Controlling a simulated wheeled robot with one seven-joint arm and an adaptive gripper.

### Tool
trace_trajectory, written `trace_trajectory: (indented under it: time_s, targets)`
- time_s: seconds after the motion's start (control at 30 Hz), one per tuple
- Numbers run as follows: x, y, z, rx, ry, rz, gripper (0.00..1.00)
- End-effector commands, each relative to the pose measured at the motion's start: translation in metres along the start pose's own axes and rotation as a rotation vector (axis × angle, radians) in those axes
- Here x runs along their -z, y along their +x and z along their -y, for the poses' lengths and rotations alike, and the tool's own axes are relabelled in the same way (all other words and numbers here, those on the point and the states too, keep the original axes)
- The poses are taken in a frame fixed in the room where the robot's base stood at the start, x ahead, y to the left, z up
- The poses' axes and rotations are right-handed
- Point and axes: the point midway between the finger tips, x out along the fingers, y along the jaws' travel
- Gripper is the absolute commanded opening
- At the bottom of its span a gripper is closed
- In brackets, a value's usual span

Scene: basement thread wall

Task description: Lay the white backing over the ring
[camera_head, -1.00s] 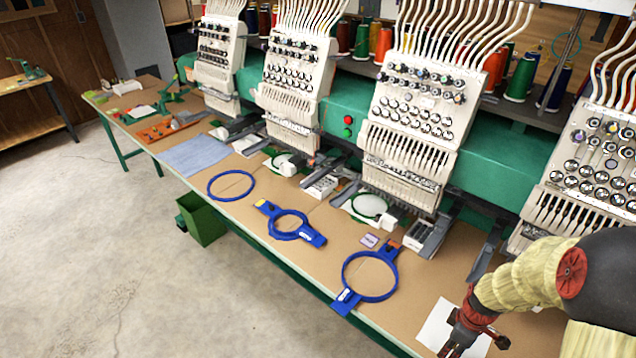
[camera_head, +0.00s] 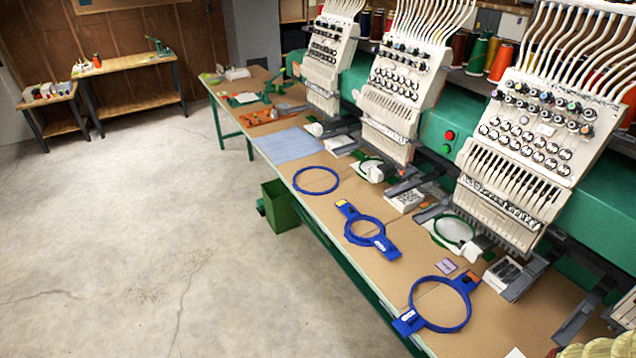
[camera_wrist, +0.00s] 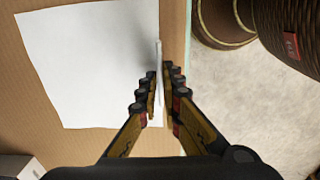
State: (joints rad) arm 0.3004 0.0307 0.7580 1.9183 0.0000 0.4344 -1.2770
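The white backing (camera_wrist: 88,65) is a flat pale sheet on the tan table in the wrist view. Its right edge is raised in a thin upright strip between the fingertips of my gripper (camera_wrist: 161,78), which look closed on it. Only a sliver of the sheet (camera_head: 515,353) shows at the bottom of the head view; the gripper is out of that frame. A plain blue ring (camera_head: 316,194) lies flat on the table. Two blue hoops with side brackets also lie there, a smaller one (camera_head: 362,244) and a larger, nearer one (camera_head: 411,300).
Embroidery machine heads (camera_head: 520,140) line the table's back side. A blue-grey cloth (camera_head: 285,144) lies beyond the plain ring. A small purple-and-white card (camera_head: 446,266) lies by the large hoop. A green bin (camera_head: 280,208) stands beside the table; the floor (camera_head: 130,240) at left is open.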

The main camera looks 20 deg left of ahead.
Motion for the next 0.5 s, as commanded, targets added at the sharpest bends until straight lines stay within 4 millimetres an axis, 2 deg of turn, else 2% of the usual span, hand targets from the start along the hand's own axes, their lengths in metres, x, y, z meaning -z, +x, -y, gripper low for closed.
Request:
trace_trajectory:
  time_s: [0.5]
  targets:
    - [0.0,-0.0019,0.0,0.0,0.0,0.0,0.0]
